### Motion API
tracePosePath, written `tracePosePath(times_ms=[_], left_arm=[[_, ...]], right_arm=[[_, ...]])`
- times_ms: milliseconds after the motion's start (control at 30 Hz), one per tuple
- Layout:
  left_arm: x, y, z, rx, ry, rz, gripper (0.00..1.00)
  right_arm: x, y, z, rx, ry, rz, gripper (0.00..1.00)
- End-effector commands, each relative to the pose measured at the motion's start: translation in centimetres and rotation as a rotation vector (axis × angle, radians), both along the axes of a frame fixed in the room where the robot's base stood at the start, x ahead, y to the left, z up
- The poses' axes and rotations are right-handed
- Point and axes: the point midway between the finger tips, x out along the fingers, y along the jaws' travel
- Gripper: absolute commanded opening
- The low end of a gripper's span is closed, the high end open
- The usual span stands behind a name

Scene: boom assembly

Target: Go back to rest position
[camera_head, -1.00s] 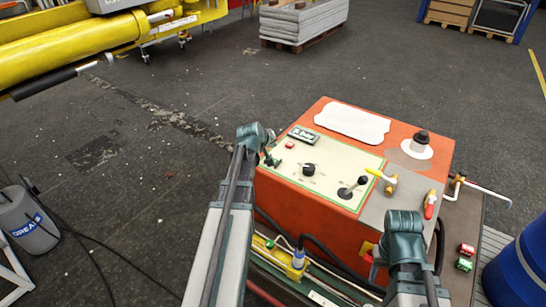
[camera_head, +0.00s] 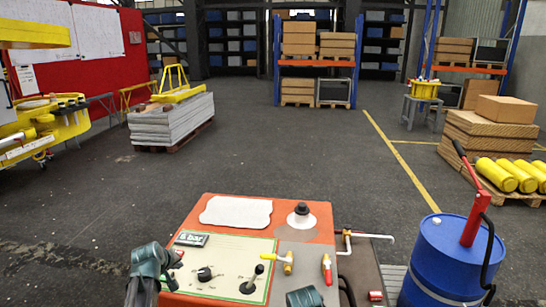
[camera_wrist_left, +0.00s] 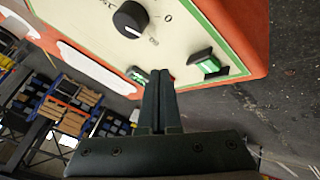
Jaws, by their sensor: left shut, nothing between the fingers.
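My left gripper (camera_head: 176,262) is at the left edge of an orange control box (camera_head: 325,222), beside its cream panel (camera_head: 222,268). In the left wrist view its two dark fingers (camera_wrist_left: 160,78) are together with nothing between them. A black knob (camera_wrist_left: 130,18) and a green switch (camera_wrist_left: 209,64) show on the panel in front of the fingertips. Whether the fingers touch the panel I cannot tell. A dark part of my right arm (camera_head: 305,297) shows at the bottom edge; its gripper fingers are not visible.
The box top carries a black lever (camera_head: 251,280), a yellow-handled valve (camera_head: 285,260) and a red-handled valve (camera_head: 327,268). A blue barrel (camera_head: 445,258) with a red pump stands at right. Stacked grey slabs (camera_head: 170,122) stand at back left. The floor beyond the box is open.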

Motion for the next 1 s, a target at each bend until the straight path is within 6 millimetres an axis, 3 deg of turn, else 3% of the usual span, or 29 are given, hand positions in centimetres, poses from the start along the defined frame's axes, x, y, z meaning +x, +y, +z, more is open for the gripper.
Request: tracePosePath(times_ms=[33,200,300,400,600,700,1000], left_arm=[[-1.2,-3.9,0.4,0.019,0.049,-0.082,0.00],[-6.6,-15.3,0.0,0.116,0.250,-0.375,0.00],[-11.0,-20.8,0.0,0.189,0.370,-0.549,0.00],[-15.5,-24.7,0.4,0.264,0.480,-0.703,0.00],[-22.4,-28.7,1.4,0.386,0.642,-0.916,0.00],[-24.3,-29.5,1.7,0.422,0.686,-0.971,0.00],[-25.3,-29.8,1.8,0.446,0.716,-1.003,0.00]], right_arm=[[0.0,0.0,1.0,0.000,0.000,0.000,0.50],[0.0,0.0,3.0,0.000,0.000,0.000,0.50],[0.0,0.0,4.1,0.000,0.000,0.000,0.50],[0.0,0.0,5.1,0.000,0.000,0.000,0.50],[0.0,0.0,6.4,0.000,0.000,0.000,0.50],[0.0,0.0,6.7,0.000,0.000,0.000,0.50],[0.0,0.0,6.8,0.000,0.000,0.000,0.50]])
